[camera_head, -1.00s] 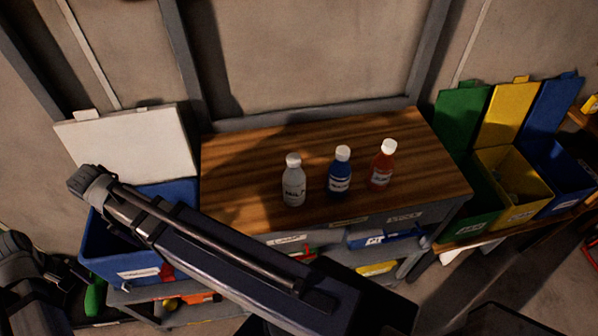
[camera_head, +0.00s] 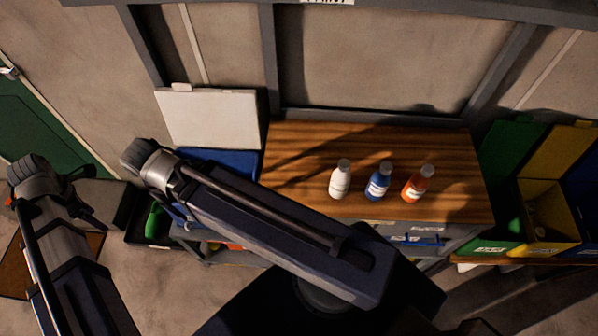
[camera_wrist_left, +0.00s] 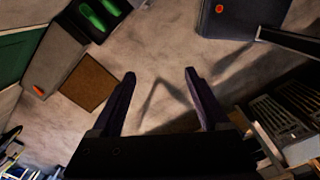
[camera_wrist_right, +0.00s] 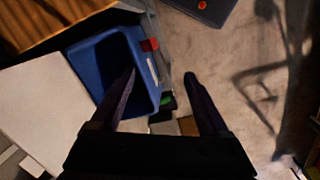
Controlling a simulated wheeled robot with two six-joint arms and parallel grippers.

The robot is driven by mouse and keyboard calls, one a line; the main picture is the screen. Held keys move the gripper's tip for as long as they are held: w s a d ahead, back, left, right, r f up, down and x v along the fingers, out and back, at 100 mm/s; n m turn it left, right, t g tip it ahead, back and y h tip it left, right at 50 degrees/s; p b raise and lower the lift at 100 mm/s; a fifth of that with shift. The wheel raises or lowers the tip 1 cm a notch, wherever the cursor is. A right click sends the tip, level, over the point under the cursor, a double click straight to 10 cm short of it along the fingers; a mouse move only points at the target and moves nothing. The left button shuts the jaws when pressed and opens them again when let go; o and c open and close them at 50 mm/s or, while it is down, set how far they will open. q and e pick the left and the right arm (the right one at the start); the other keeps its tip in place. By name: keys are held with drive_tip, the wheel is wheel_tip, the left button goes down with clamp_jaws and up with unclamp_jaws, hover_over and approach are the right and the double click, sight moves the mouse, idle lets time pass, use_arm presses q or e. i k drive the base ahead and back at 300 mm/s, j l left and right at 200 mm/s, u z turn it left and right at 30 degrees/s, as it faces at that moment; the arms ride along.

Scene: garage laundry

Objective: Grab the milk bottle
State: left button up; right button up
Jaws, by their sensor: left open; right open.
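The milk bottle (camera_head: 340,182) is white with a white cap. It stands upright on the wooden table top (camera_head: 300,150), leftmost of three bottles in the head view. A blue bottle (camera_head: 378,184) and an orange-red bottle (camera_head: 416,186) stand to its right. My left gripper (camera_head: 92,214) is at the far left of the head view, well away from the bottles. In the left wrist view its fingers (camera_wrist_left: 160,78) are open and empty above the floor. My right gripper (camera_wrist_right: 161,80) is open and empty in its wrist view, with a blue bin partly behind one finger. Neither wrist view shows the milk bottle.
The blue bin (camera_wrist_right: 88,60) with a white lid (camera_head: 208,118) stands left of the table. Green (camera_head: 500,190) and yellow (camera_head: 548,240) bins stand to its right. One of my arm links crosses before the table's front left.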

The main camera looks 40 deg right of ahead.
sight(341, 178)
drive_tip(key=j+z, duration=0.1)
drive_tip(key=z, duration=0.8)
drive_tip(key=j+z, duration=0.1)
drive_tip(key=z, duration=0.35)
drive_tip(key=k+z, duration=0.1)
drive_tip(key=z, duration=0.35)
drive_tip(key=j+z, duration=0.1)
drive_tip(key=z, duration=0.35)
drive_tip(key=k+z, duration=0.1)
drive_tip(key=z, duration=0.35)
